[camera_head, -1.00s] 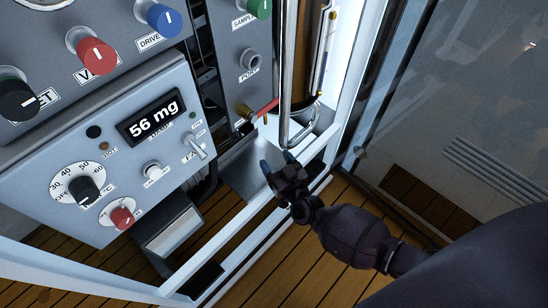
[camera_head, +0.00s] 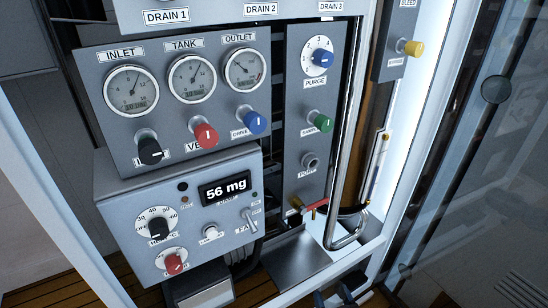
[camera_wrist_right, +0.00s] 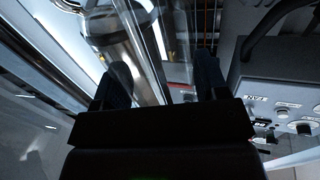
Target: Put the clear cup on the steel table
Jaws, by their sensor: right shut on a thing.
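My right gripper (camera_head: 345,296) is at the bottom edge of the head view, just in front of and below the plate, and mostly cut off. In the right wrist view my right gripper (camera_wrist_right: 165,82) has its two dark fingers on either side of a clear, see-through thing, the clear cup (camera_wrist_right: 155,48). It is shut on it. The cup's outline is hard to make out against the metal behind, and I cannot make it out in the head view.
The bent steel pipe (camera_head: 344,150) comes down close beside the plate. A red-handled valve (camera_head: 316,206) sits above the plate. The grey box reading 56 mg (camera_head: 180,215) stands to its left. A white frame post (camera_head: 400,150) and glass door (camera_head: 480,180) stand to the right.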

